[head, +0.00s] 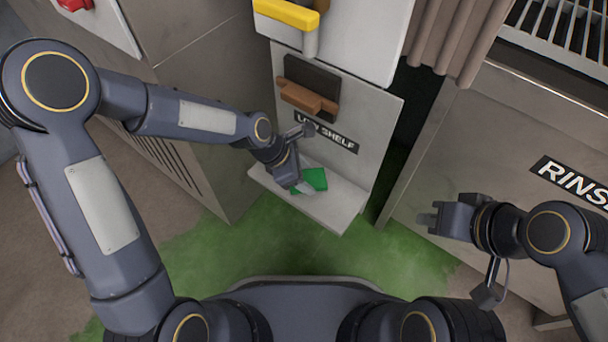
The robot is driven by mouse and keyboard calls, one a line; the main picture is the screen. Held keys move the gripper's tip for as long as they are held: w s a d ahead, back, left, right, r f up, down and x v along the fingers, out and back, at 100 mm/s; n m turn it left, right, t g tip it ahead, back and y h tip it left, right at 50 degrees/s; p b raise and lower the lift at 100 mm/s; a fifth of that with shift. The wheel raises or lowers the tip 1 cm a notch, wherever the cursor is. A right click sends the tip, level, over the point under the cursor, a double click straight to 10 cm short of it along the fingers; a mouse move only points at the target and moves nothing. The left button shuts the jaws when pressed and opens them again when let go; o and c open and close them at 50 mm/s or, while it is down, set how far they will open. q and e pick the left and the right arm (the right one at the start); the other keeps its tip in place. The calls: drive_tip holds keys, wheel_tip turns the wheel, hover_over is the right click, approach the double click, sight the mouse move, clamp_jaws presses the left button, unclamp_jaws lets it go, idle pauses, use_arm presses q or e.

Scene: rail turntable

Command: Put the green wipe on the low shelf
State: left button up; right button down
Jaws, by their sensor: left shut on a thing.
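The green wipe (315,179) is at the low shelf (337,211), a pale ledge under a panel lettered "LOW SHELF". My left gripper (298,189) is shut on the wipe, just over the ledge. The gripper hides part of the wipe, and I cannot tell whether the wipe touches the ledge. My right gripper (428,218) is held away to the right, in front of the rinse cabinet, with nothing visible in it. Its jaws are too small to judge.
A brown handle or block (308,98) sticks out above the sign, and a yellow handle (287,14) is higher up. The rinse cabinet (490,165) stands to the right, past a dark gap. A green patch (250,250) covers the floor below the shelf.

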use_arm(q)
drive_tip(key=shift+f, duration=0.15)
drive_tip(key=o, duration=0.9)
drive_tip(key=shift+a+r, duration=0.1)
drive_tip(key=shift+r, duration=0.3)
drive_tip(key=shift+a+r+p, duration=0.25)
drive_tip(key=shift+r+p, duration=0.25)
drive_tip(key=shift+p, duration=0.3)
drive_tip(key=a+p, duration=0.1)
drive_tip(key=a, duration=0.3)
drive_tip(key=s+a+p, duration=0.1)
drive_tip(key=a, duration=0.3)
drive_tip(key=s+a+p, duration=0.1)
drive_tip(key=a, duration=0.3)
drive_tip(key=shift+f, duration=0.15)
